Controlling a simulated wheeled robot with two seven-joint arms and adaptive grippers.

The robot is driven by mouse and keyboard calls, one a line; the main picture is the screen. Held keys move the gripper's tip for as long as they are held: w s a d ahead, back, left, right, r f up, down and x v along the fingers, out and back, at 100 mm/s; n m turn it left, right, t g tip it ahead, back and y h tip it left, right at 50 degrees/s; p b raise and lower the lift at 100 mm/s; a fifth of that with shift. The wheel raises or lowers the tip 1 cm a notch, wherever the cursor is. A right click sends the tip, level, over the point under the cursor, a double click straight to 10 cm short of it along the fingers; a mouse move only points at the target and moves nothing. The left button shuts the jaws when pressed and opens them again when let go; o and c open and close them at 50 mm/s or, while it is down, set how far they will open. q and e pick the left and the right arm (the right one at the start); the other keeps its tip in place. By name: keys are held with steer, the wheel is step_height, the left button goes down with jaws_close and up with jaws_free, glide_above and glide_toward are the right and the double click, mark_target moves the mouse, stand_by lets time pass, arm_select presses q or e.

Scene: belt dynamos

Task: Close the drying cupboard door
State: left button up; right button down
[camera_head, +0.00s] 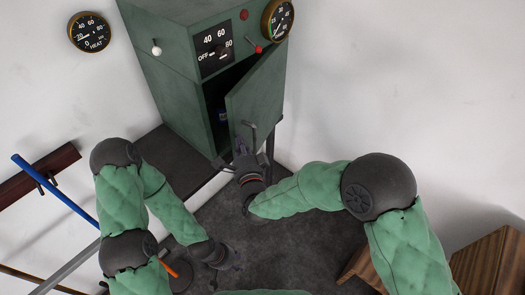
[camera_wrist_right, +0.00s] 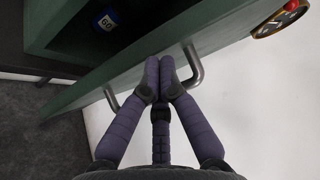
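The drying cupboard (camera_head: 170,95) is a green metal cabinet against the back wall. Its green door (camera_head: 262,85) stands ajar, hinged on the right, with a dark gap showing at its left. The door's bar handle (camera_wrist_right: 197,68) is grey.
A blue item marked 60 (camera_wrist_right: 106,20) is inside the cupboard. Dials and levers, one red-knobbed (camera_head: 258,49), one white-knobbed (camera_head: 156,48), are on its upper part. A blue-handled tool (camera_head: 50,186) leans at left. Wooden furniture (camera_head: 490,262) stands at lower right.

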steer(key=w+a+b, duration=0.2)
steer(key=w+a, duration=0.1)
steer(key=a, duration=0.4)
steer(key=shift+w+b, duration=0.3)
steer(key=shift+w, duration=0.1)
